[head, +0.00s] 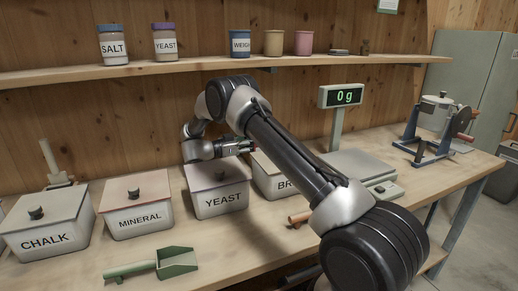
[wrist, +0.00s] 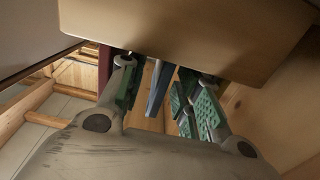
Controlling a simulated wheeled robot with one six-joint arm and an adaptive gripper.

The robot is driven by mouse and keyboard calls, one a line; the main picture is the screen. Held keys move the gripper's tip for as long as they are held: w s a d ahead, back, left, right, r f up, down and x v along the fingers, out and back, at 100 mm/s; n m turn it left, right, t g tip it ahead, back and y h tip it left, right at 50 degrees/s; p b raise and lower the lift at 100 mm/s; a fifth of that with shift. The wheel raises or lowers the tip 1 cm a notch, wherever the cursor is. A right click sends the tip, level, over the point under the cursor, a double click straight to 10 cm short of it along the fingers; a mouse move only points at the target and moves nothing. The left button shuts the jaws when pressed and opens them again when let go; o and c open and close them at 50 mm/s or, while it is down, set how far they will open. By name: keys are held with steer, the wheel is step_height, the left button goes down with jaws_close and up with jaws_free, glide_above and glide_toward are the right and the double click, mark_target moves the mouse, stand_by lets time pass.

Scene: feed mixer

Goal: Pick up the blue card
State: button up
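In the wrist view, a narrow blue strip, which looks like the blue card (wrist: 158,88) seen nearly edge-on, hangs below a tan panel between the two fingers of my gripper (wrist: 166,86). The fingers, with green pads, are apart, and I see a gap on both sides of the card. The card's upper part is hidden by the panel. In the head view, my gripper (head: 238,147) is low behind the YEAST bin (head: 221,199), and the blue card cannot be made out there.
A dark red piece (wrist: 105,66) shows just left of the left finger, and a green piece (wrist: 186,78) stands close to the right finger. The tan panel (wrist: 185,35) is close above the fingers. The BR-labelled bin (head: 272,177) and scale (head: 352,167) stand right of the YEAST bin.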

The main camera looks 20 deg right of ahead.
steer(key=d, duration=0.4)
steer(key=shift+d, duration=0.15)
jaws_close()
steer(key=shift+r, duration=0.1)
steer(key=shift+r, duration=0.55)
steer(key=r, duration=0.6)
steer(key=shift+a, duration=0.35)
steer(key=a, duration=1.7)
steer(key=shift+a+f, duration=0.15)
